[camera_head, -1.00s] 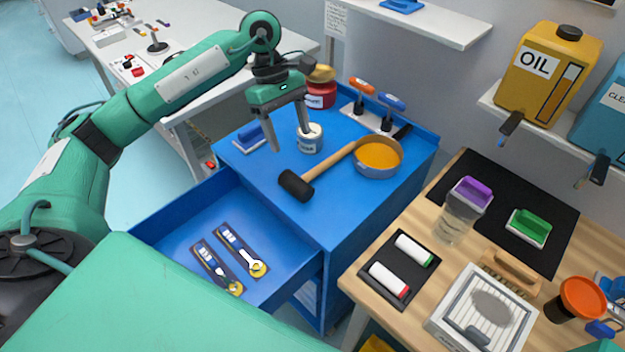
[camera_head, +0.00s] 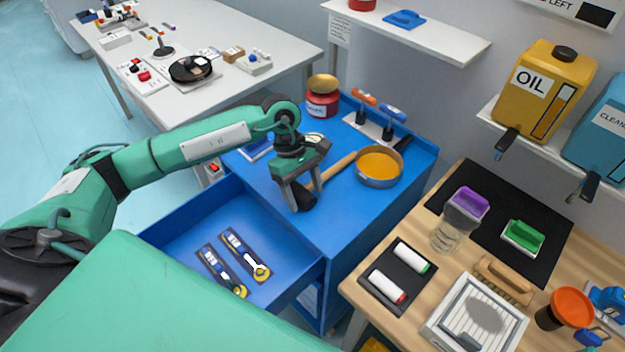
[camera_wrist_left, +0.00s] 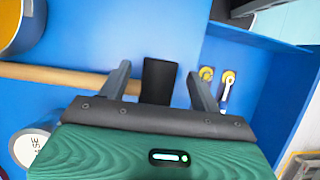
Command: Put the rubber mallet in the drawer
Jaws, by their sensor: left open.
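The rubber mallet (camera_head: 339,167), with a black head and wooden handle, lies on top of the blue cabinet (camera_head: 345,220). In the left wrist view its black head (camera_wrist_left: 159,80) shows between my fingers, with the handle running left. My left gripper (camera_head: 305,200) is open and right at the head, one finger on either side in the left wrist view (camera_wrist_left: 162,82). It partly hides the mallet in the head view; finger contact cannot be told. The blue drawer (camera_head: 190,222) is pulled open beside the cabinet top. It holds two dark trays with tools (camera_head: 245,253).
An orange-filled pan (camera_head: 380,166) stands near the mallet handle. A red jar (camera_head: 322,104) and a rack with orange and blue handles (camera_head: 368,127) stand behind. The drawer's left part is free.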

